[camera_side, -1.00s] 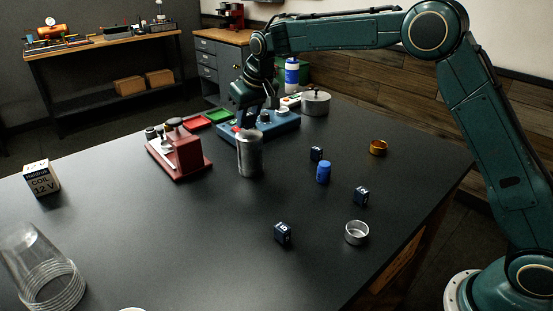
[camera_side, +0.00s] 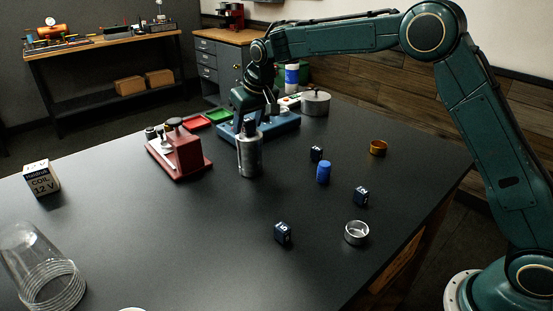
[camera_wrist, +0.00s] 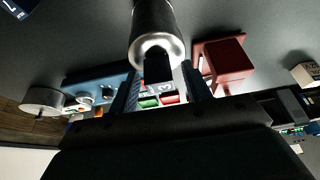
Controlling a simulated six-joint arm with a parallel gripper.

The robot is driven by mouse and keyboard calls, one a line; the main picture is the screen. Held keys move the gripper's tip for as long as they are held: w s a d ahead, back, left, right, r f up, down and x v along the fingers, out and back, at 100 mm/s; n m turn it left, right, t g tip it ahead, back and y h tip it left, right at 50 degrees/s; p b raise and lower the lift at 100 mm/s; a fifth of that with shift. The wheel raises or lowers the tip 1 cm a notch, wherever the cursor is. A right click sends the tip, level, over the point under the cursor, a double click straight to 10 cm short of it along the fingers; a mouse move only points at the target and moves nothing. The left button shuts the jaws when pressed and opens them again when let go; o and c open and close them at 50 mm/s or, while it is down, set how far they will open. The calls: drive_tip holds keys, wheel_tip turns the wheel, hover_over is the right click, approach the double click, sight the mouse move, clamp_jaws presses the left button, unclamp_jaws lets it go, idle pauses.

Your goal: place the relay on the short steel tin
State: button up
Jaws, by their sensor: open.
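Three small dark blue blocks with pale marks stand on the black table: one at the back (camera_side: 317,153), one to the right (camera_side: 361,196) and one at the front (camera_side: 283,233). They look like relays; I cannot tell which is meant. A short steel tin (camera_side: 357,232) stands open near the right edge and looks empty. My gripper (camera_side: 256,115) is open over a tall steel cylinder (camera_side: 249,158), far from the short tin. In the wrist view a dark piece (camera_wrist: 158,68) shows at the cylinder's top, between my fingers; whether they touch it is unclear.
A red device (camera_side: 182,153) stands left of the cylinder. A blue panel (camera_side: 280,128) and a lidded pot (camera_side: 315,102) are behind. A blue cylinder (camera_side: 323,172) and a brass ring (camera_side: 378,147) stand right. A glass (camera_side: 42,270) is front left.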

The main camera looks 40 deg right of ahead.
drive_tip(key=shift+r, duration=0.15)
drive_tip(key=v, duration=1.2)
idle(0.4)
drive_tip(key=s+d+r, duration=0.2)
drive_tip(key=s+d, duration=0.1)
drive_tip(key=s, duration=0.8)
drive_tip(key=s+d+r, duration=0.2)
drive_tip(key=s, duration=0.8)
drive_tip(key=s+d+f, duration=0.1)
drive_tip(key=s+f, duration=0.3)
drive_tip(key=s, duration=0.5)
drive_tip(key=s+d+f+t, duration=0.1)
drive_tip(key=s+f, duration=0.3)
drive_tip(key=s, duration=0.5)
drive_tip(key=shift+s+f, duration=0.25)
drive_tip(key=shift+s, duration=0.1)
